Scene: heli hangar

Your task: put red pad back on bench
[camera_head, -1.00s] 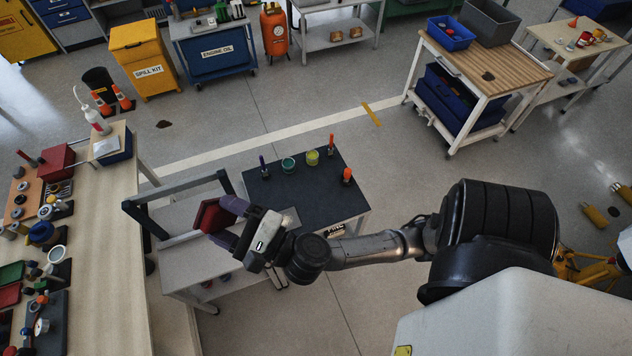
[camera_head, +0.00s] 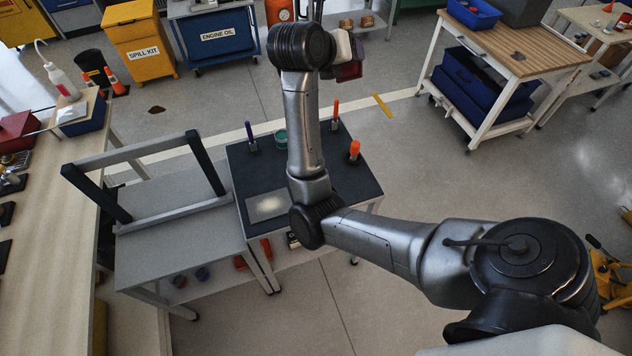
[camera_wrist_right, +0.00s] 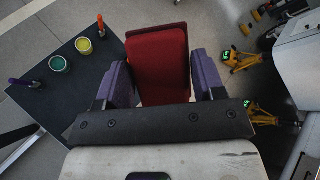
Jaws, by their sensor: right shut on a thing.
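My right gripper (camera_wrist_right: 158,72) is shut on a red pad (camera_wrist_right: 160,50), which stands out between its purple fingers in the wrist view. In the head view the red pad (camera_head: 349,70) shows in part beside my wrist, raised beyond the far edge of the dark-topped bench. A grey bench (camera_head: 180,240) with a dark upright frame (camera_head: 135,153) stands at left; its top looks bare. The dark-topped bench (camera_head: 345,180) adjoins it on the right, partly hidden by my arm. My left gripper is not in view.
A long wooden worktop (camera_head: 60,230) runs along the left. Floor beyond the benches is open.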

